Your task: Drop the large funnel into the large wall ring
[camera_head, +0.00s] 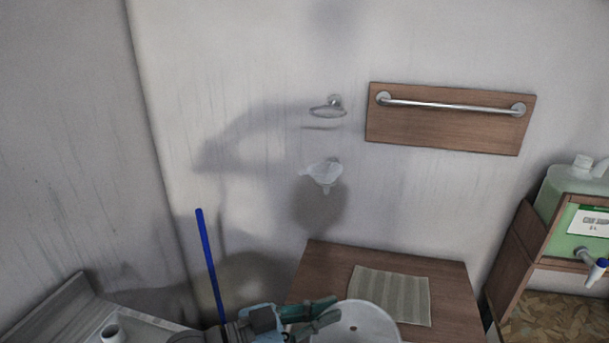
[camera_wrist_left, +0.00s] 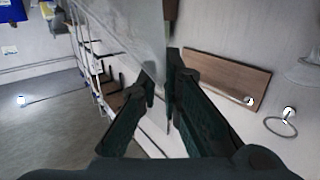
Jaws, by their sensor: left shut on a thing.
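The large funnel (camera_head: 372,318) is pale, at the bottom edge of the head view, partly cut off. My left gripper (camera_head: 325,317) is shut on its left rim. In the left wrist view, the fingers (camera_wrist_left: 160,85) pinch the funnel's translucent wall (camera_wrist_left: 125,35). The large wall ring (camera_head: 328,111) is an empty metal ring on the wall, above and well apart from the funnel. It also shows in the left wrist view (camera_wrist_left: 281,126), at the right. My right gripper is in neither view.
A smaller white funnel (camera_head: 323,173) sits at the wall below the empty ring. A wooden board with a rail (camera_head: 450,118) is right of the ring. Below are a wooden table (camera_head: 325,262) with a striped cloth (camera_head: 392,292), and a blue pole (camera_head: 209,260). A green drum (camera_head: 572,190) stands right.

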